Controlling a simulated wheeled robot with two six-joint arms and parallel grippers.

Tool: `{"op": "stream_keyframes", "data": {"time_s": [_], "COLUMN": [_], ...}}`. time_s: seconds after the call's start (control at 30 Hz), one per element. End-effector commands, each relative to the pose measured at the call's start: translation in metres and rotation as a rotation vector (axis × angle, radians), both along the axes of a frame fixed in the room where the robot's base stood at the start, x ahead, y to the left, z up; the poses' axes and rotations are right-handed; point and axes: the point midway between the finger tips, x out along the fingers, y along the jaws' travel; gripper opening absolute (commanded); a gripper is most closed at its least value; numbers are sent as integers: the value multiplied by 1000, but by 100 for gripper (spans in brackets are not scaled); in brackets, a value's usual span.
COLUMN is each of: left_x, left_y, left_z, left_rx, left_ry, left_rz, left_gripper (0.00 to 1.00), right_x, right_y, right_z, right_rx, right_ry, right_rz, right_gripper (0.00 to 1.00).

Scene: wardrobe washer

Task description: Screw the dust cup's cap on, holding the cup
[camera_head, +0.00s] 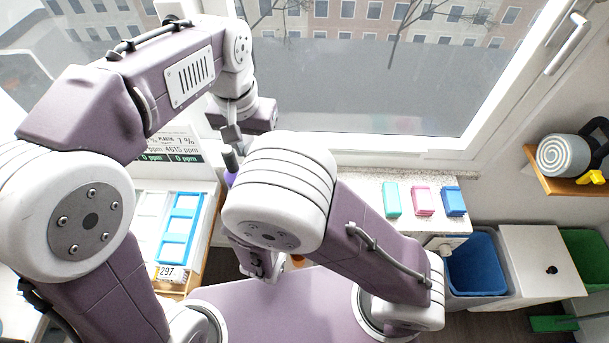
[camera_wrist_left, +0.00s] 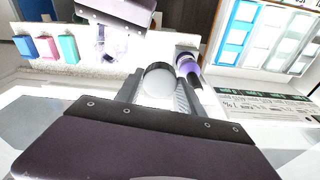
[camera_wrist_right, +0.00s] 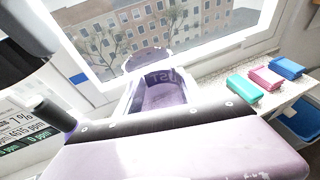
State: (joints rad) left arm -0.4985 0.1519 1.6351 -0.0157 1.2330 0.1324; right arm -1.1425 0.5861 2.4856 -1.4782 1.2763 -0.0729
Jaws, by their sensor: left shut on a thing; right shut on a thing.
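My left gripper (camera_wrist_left: 156,92) is shut on a round white piece with a dark rim, which looks like the cap (camera_wrist_left: 158,84). In the head view the left gripper (camera_head: 231,134) points down near the window sill. In the right wrist view the dust cup (camera_wrist_right: 160,95) is a see-through purple vessel with lettering on its wall. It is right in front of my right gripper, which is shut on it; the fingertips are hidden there. In the head view my right forearm hides the cup. The cap and cup appear apart in the left wrist view, where a pale purple part (camera_wrist_left: 118,46) shows beyond the left fingers.
A grey-and-purple stick (camera_head: 230,162) stands beside my grippers. A blue-framed tray (camera_head: 180,228) lies to the left, below a ppm display (camera_head: 182,157). Teal, pink and blue boxes (camera_head: 422,201) line the sill at the right. A blue bin (camera_head: 475,268) stands below them.

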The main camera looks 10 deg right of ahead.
Motion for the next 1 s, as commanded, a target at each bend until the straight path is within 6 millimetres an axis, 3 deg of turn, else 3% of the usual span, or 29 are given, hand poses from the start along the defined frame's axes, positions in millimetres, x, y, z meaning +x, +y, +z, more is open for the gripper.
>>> {"op": "stream_keyframes", "data": {"time_s": [0.03,0.13,0.33,0.77,1.0], "left_x": [-3,-11,-36,-41,-42], "left_y": [-18,-47,-80,-87,-87], "left_z": [10,25,34,34,14], "left_rx": [-1,0,2,1,2], "left_ry": [-2,0,1,2,3], "left_rz": [-47,-127,-238,-261,-260], "left_gripper": [2,2,2,2,2], "right_x": [0,0,0,0,0], "right_y": [0,0,0,0,0], "right_z": [0,0,0,0,0], "right_rx": [0,0,0,0,0], "right_ry": [0,0,0,0,0], "right_rz": [0,0,0,0,0], "right_gripper": [0,0,0,0,0]}}
